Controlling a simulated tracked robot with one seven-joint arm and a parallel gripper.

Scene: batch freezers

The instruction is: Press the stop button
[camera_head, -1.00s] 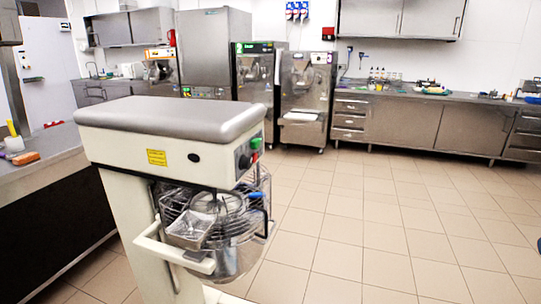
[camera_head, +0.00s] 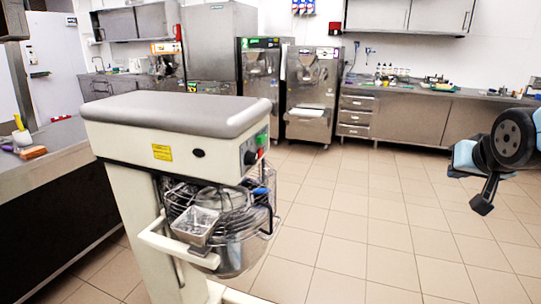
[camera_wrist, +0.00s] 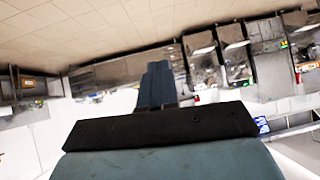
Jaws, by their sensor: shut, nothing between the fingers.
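A cream planetary mixer (camera_head: 150,150) with a grey top stands in front of me. On the right end of its head are a dark round knob (camera_head: 249,157), a green button (camera_head: 262,138) and a small reddish spot below it, likely the stop button (camera_head: 261,152); it is too small to tell surely. My gripper (camera_head: 482,205) is at the far right in the head view, well apart from the mixer. In the wrist view its fingers (camera_wrist: 157,85) are together and empty. The mixer does not show clearly in the wrist view.
A wire guard (camera_head: 220,200) and bowl sit under the mixer head. A dark-sided counter (camera_head: 50,165) stands at left. Batch freezers (camera_head: 313,95) and a steel counter (camera_head: 410,115) line the back wall. The tiled floor (camera_head: 370,220) between mixer and arm is clear.

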